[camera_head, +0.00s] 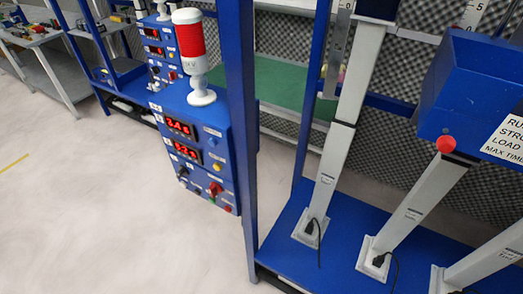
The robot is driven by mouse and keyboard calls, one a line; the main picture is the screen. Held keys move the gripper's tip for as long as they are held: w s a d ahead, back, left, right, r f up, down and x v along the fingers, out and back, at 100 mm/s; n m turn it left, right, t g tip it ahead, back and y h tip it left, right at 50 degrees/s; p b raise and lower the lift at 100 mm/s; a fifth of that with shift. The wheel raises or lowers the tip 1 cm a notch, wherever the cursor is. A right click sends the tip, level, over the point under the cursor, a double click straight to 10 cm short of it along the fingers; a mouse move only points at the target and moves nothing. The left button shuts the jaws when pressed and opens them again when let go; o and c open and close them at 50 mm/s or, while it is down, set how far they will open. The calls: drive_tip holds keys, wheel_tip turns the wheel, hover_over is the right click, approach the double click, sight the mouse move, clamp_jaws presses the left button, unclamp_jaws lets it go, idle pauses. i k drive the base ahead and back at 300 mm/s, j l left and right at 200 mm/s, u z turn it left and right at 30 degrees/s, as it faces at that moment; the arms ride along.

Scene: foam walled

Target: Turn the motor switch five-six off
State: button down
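A blue control box (223,125) stands left of centre. Its front has two red digital displays (187,152), a blue button (213,142), a yellow button (217,166), a red knob (215,188) and small dark switches near the bottom. A similar blue box (152,48) with red displays stands behind it. The labels are too small to read, so I cannot tell which control is the motor switch five-six, or its position. My gripper is not in view.
A red-and-white signal lamp (190,36) tops the nearer box. A blue upright post (240,130) stands just right of it. Grey columns rise from a blue base (340,255), with a red button (446,144) at right. Pale floor (90,200) is clear at left.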

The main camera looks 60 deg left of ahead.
sight(215, 188)
drive_tip(key=u, duration=2.35)
